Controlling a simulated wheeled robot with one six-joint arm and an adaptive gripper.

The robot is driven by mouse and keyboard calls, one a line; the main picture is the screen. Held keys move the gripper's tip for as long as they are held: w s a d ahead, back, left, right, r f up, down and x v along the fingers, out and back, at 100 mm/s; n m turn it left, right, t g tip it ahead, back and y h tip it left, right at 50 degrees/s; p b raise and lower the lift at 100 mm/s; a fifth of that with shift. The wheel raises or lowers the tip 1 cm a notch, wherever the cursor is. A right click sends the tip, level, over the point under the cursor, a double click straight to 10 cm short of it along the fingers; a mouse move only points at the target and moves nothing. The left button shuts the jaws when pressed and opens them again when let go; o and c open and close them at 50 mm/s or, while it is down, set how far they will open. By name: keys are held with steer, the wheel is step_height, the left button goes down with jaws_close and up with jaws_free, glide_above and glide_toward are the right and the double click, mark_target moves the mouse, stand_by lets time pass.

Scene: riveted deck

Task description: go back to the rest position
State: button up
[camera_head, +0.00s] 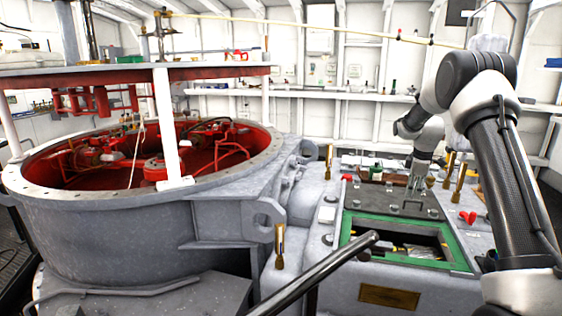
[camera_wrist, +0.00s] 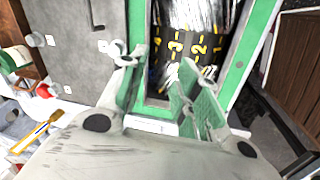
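My gripper (camera_head: 414,188) hangs from my arm at the right of the head view, low over the grey machine housing. It points down just behind a green-framed opening (camera_head: 349,228). In the wrist view my gripper (camera_wrist: 157,64) shows two green-padded fingers spread apart with nothing between them. Beyond the fingers lies the green frame (camera_wrist: 246,50) around a dark drum with yellow numbers (camera_wrist: 178,42). Whether the fingertips touch anything on the housing cannot be told.
A large round grey tub (camera_head: 110,235) with red inside stands at the left. A dark bar (camera_head: 318,270) crosses the front. Brass handles (camera_head: 279,245) and a red knob (camera_head: 467,217) stick up around the opening. White shelves (camera_head: 350,97) line the back wall.

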steer(key=s+a+f+m+g, duration=0.2)
steer(key=s+m, duration=0.4)
steer(key=s, duration=0.4)
steer(key=s+a+r+m+t, duration=0.1)
steer(key=s+a+r+m, duration=0.1)
steer(key=s+r, duration=0.5)
steer(key=s+a+r+m+t, duration=0.2)
steer(key=s+a+r, duration=0.3)
steer(key=s, duration=1.3)
steer(key=s+a+r+m+t, duration=0.1)
steer(key=s+a+r+m, duration=0.1)
steer(key=s+r, duration=0.6)
steer(key=s+a, duration=0.1)
steer(key=s, duration=0.3)
steer(key=shift+s+a+r+y, duration=0.2)
steer(key=shift+s+r+y, duration=0.1)
steer(key=shift+r, duration=0.1)
